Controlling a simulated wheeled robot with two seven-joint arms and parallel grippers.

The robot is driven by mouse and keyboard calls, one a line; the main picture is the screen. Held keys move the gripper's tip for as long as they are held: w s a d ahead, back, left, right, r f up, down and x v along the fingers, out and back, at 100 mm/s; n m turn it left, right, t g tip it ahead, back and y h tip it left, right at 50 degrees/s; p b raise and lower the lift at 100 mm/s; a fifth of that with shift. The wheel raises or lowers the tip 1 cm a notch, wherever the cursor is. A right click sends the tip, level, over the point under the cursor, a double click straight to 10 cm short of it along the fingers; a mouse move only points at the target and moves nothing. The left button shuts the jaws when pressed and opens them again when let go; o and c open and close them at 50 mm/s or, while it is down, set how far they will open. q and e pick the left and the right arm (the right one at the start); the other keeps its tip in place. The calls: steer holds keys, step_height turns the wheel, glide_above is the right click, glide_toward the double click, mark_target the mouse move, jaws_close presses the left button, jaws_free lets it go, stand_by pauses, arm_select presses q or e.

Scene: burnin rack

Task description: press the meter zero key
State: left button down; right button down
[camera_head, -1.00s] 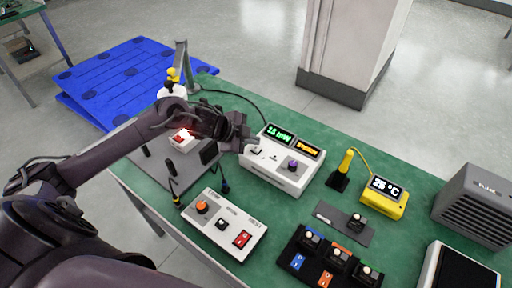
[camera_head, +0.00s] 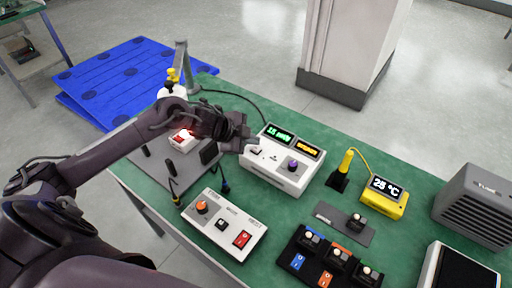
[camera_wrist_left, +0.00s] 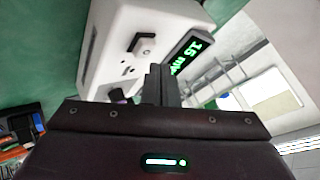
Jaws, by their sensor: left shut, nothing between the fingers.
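The meter (camera_head: 283,176) is a white box on the green bench, with a green readout and an orange readout on its raised back and a purple knob on top. Its key (camera_head: 257,151), a pale cap on a dark base, sits at the left of its top; in the left wrist view the key (camera_wrist_left: 144,48) shows clear of the fingers. My left gripper (camera_head: 248,143) is shut and empty, just beside and above the key's end of the meter. In the left wrist view its fingertips (camera_wrist_left: 161,70) lie over the meter. Contact cannot be told. My right gripper is not in view.
A white control box (camera_head: 224,224) with an orange knob and red switch stands in front of the meter. A yellow temperature display (camera_head: 383,199), a black switch block (camera_head: 296,247) and a grey vented unit (camera_head: 476,203) stand to the right. Bare bench lies behind the meter.

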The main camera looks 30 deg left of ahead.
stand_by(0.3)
arm_select(q)
steer(key=shift+f, duration=0.1)
steer(key=shift+f, duration=0.35)
steer(key=shift+f+b, duration=0.4)
steer(key=shift+f, duration=0.1)
stand_by(0.6)
steer(key=shift+r, duration=0.1)
steer(key=shift+r+p, duration=0.8)
steer(key=shift+p, duration=0.15)
steer(key=shift+r, duration=0.15)
